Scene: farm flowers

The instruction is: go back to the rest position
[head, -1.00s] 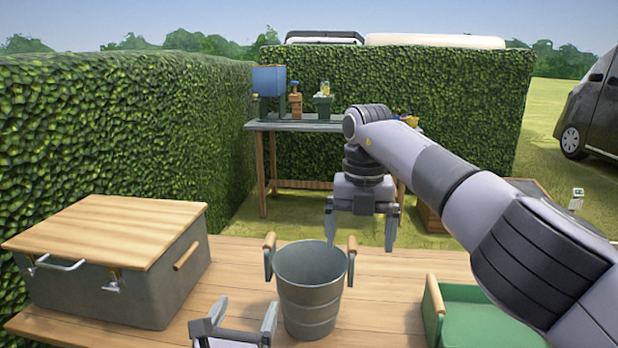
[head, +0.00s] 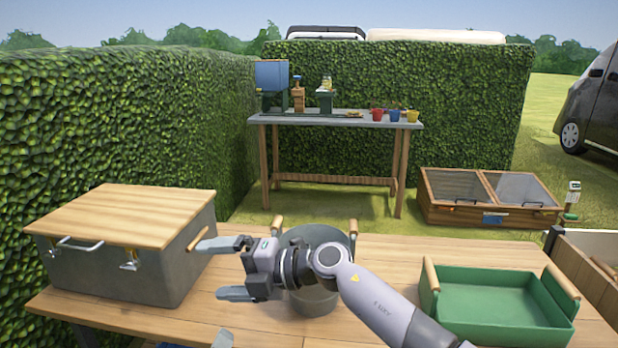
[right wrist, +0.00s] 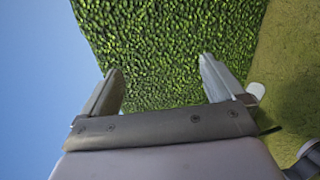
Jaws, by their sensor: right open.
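My right gripper (head: 216,269) is in the head view, its arm coming in from the lower right. Its fingers point left, spread apart, with nothing between them. It is in front of the metal bucket (head: 330,240), and my wrist hides part of that bucket.
A grey box with a wooden lid (head: 125,215) stands at the left of the wooden table (head: 390,262). A green tray (head: 490,323) with wooden handles is at the right. A bench (head: 340,124) with coloured pots and a cold frame (head: 485,212) are farther back. Hedges close the left and back.

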